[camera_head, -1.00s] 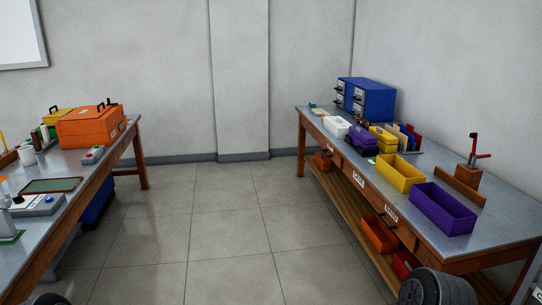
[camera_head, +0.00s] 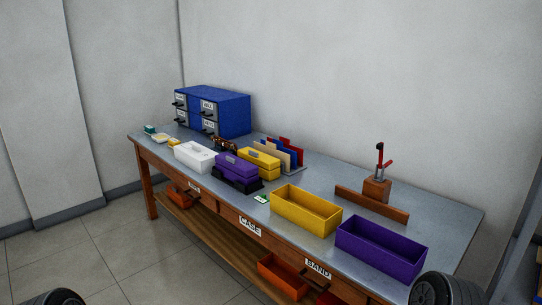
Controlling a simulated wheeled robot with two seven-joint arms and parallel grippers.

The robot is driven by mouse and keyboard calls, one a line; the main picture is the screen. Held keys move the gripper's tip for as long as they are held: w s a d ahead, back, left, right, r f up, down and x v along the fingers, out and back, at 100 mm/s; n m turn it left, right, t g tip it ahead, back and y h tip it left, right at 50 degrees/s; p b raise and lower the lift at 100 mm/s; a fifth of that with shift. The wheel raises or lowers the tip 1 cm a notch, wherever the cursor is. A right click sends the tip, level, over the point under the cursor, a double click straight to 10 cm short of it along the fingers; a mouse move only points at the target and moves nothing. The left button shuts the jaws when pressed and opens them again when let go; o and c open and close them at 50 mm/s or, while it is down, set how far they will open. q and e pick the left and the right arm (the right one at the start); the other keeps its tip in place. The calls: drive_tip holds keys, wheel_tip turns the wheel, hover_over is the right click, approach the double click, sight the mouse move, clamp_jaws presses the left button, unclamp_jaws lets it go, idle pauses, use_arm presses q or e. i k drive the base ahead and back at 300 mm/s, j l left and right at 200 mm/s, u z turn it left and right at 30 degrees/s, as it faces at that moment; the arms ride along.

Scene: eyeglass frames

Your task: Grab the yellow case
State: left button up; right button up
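A closed yellow case (camera_head: 258,162) stands on the grey-topped workbench (camera_head: 310,178) in the head view, behind a closed purple case (camera_head: 237,167) that hides part of its front. An open yellow bin (camera_head: 306,210) stands nearer on the same bench. My grippers are not in view. Only dark rounded parts, seemingly mine, show at the bottom left and bottom right edges.
A blue drawer cabinet (camera_head: 213,111) stands at the back left of the bench. A white tray (camera_head: 194,156), an open purple bin (camera_head: 382,247), upright coloured panels (camera_head: 284,152) and a red-handled clamp (camera_head: 378,182) share the top. Floor (camera_head: 100,248) is clear at the left.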

sight(269, 165)
drive_tip(key=i+j+z, duration=0.45)
drive_tip(key=j+z, duration=0.25)
drive_tip(key=i+j+z, duration=0.15)
drive_tip(key=j+z, duration=0.25)
drive_tip(key=i+j+z, duration=0.1)
drive_tip(key=j+z, duration=0.25)
drive_tip(key=j, duration=0.15)
drive_tip(key=j+z, duration=0.35)
drive_tip(key=j, duration=0.1)
